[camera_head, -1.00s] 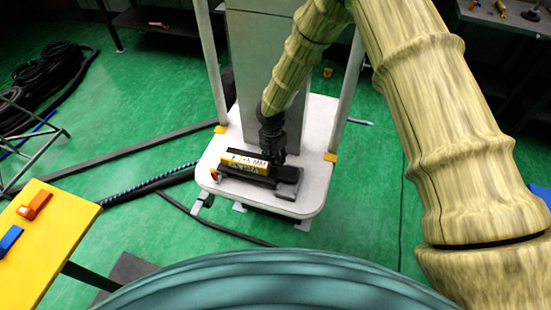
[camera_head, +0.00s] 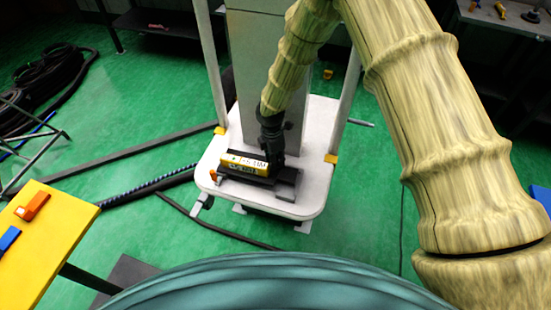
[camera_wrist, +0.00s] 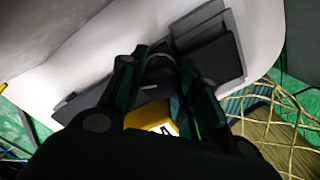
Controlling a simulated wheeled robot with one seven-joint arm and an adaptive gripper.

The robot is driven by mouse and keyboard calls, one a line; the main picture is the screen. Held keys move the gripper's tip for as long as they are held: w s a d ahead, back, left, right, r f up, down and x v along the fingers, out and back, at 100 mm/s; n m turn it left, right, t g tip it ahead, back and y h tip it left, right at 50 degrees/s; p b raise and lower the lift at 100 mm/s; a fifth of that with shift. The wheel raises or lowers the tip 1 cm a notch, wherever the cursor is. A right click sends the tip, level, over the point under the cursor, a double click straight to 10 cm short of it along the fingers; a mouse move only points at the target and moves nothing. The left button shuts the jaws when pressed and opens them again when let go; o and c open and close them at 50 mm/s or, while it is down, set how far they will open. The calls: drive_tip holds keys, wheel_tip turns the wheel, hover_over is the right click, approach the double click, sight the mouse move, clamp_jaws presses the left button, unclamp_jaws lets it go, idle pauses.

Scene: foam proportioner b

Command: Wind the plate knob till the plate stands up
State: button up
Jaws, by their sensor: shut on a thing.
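My gripper (camera_head: 271,155) reaches down over a dark device on the white base and hides part of it. In the wrist view, the fingers (camera_wrist: 160,66) are shut on a dark round knob with a pale mark (camera_wrist: 152,86), one finger on each side. The dark grey plate (camera_head: 287,183) is at the device's right end; it also shows in the wrist view (camera_wrist: 203,38), beyond the knob. It looks low and close to the base; its exact tilt is hard to tell. A yellow block with a white label (camera_head: 243,162) sits on the device, left of my gripper.
The white base (camera_head: 315,180) carries a grey column (camera_head: 255,60) and upright poles close around my arm. A yellow table (camera_head: 45,245) with an orange and a blue item stands at lower left. Hoses lie on the green floor at left.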

drive_tip(key=shift+s+d+f, duration=0.1)
drive_tip(key=shift+d+f, duration=0.05)
drive_tip(key=shift+d, duration=0.05)
drive_tip(key=o, duration=1)
drive_tip(key=shift+a, duration=0.15)
drive_tip(key=r, duration=1.2)
drive_tip(key=shift+a, duration=0.3)
